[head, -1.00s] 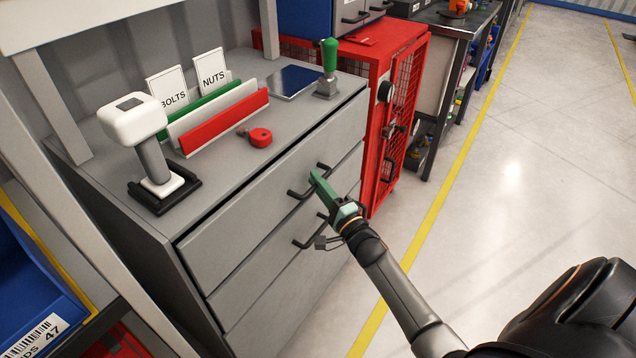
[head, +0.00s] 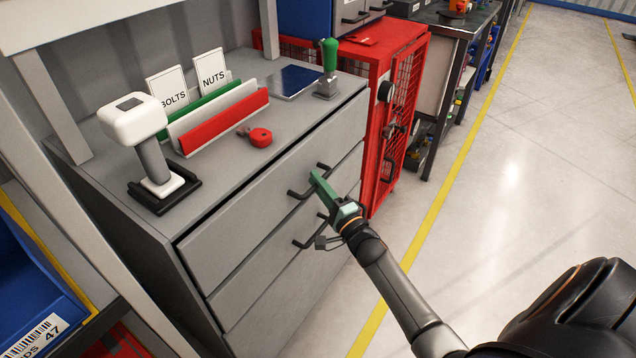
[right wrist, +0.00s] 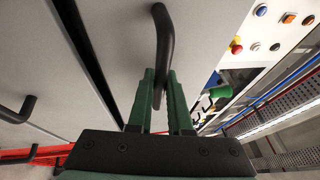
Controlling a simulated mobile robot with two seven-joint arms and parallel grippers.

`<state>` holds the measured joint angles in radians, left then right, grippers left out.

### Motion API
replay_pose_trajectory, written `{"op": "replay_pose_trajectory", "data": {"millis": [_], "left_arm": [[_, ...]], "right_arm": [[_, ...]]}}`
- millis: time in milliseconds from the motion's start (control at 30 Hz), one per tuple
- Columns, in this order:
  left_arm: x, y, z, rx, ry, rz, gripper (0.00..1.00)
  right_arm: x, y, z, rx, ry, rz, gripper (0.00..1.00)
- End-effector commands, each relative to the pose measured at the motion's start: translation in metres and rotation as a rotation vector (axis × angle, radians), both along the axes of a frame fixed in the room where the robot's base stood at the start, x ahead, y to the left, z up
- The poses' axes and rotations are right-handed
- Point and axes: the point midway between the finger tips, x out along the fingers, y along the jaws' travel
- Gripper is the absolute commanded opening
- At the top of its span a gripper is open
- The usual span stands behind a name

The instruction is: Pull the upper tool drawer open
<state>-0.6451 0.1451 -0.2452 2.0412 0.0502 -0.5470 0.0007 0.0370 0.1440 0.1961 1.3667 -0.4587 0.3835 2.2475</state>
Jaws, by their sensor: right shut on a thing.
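The upper tool drawer (head: 245,217) is the top grey front of the cabinet. Its front looks flush with the drawers below, with a dark gap along its top edge. Its black bar handle (head: 297,194) is partly hidden by my right gripper (head: 314,176). The right gripper has green fingers and is shut on this handle. In the right wrist view the black handle (right wrist: 164,45) passes between the two green fingers (right wrist: 160,98). My left gripper is not in view.
A second handle (head: 306,244) sits just below, on the lower drawer. The cabinet top (head: 225,165) carries a scanner (head: 133,118), a red tape measure (head: 261,137) and a green-handled lever (head: 329,55). A red mesh cabinet (head: 377,110) stands beyond. The floor (head: 500,180) to the right is clear.

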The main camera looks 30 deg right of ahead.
Motion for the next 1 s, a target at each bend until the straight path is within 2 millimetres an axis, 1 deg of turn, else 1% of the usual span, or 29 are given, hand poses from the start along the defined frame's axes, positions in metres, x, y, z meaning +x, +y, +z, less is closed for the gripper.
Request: {"op": "replay_pose_trajectory", "data": {"millis": [267,367,467,567,667,800,900,1000], "left_arm": [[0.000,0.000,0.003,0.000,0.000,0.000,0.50],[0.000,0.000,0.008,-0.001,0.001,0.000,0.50],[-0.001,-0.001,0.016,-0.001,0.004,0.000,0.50],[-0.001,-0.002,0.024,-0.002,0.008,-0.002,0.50],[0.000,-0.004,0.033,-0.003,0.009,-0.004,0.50],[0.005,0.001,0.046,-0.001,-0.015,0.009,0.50],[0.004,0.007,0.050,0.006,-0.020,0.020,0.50],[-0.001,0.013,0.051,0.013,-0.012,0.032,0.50]], "right_arm": [[-0.004,-0.002,0.000,0.000,0.002,0.000,0.00],[-0.012,-0.005,0.001,-0.001,0.004,-0.001,0.00],[-0.026,-0.011,0.002,-0.002,0.006,-0.001,0.00],[-0.046,-0.019,0.003,-0.004,0.009,-0.002,0.00],[-0.070,-0.029,0.003,-0.004,0.010,-0.002,0.00],[-0.106,-0.044,0.003,-0.004,0.011,-0.002,0.00],[-0.131,-0.054,0.002,-0.003,0.010,-0.002,0.00],[-0.154,-0.064,0.002,-0.004,0.008,-0.001,0.00]]}}
